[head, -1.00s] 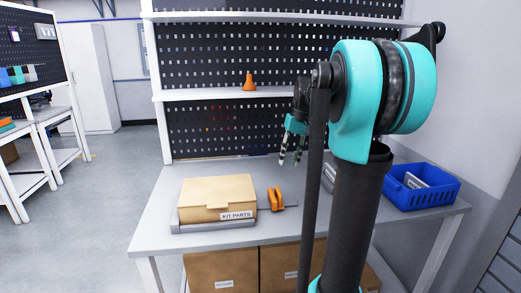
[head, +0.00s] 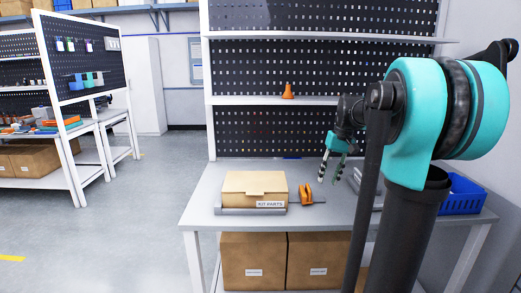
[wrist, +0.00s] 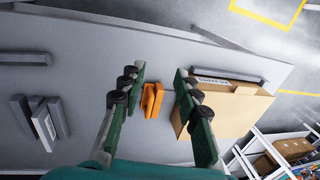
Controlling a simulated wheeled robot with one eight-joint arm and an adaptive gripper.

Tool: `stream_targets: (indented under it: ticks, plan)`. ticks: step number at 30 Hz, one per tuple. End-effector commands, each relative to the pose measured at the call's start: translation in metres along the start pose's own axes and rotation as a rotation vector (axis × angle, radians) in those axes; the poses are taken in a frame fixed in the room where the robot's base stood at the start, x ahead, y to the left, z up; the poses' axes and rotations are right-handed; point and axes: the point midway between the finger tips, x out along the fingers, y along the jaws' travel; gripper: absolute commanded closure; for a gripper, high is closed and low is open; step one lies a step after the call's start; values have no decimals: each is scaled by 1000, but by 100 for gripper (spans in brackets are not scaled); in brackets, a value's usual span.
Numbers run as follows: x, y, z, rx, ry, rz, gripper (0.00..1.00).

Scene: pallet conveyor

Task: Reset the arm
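My gripper (head: 332,167) hangs above the workbench in the head view, its fingers pointing down. In the wrist view my gripper (wrist: 160,78) has its two green fingers wide apart with nothing between the tips. It is open and empty. Below and between the fingers, on the bench, lies an orange clamp-like part (wrist: 152,100); it also shows in the head view (head: 306,194). My upper arm covers part of the bench's right side in the head view.
A blue bin (head: 461,196) stands at the right end. An orange cone (head: 288,91) sits on the shelf above. Floor at left (head: 110,235) is clear.

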Motion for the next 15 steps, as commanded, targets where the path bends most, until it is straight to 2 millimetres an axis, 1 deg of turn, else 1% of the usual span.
stream_targets:
  ticks: [8, 11, 15]
  plan:
    - [34, -4, 23, -2, 43, 32, 68]
    - [52, -6, 36, -3, 66, 47, 68]
    - [83, -8, 60, -5, 111, 75, 68]
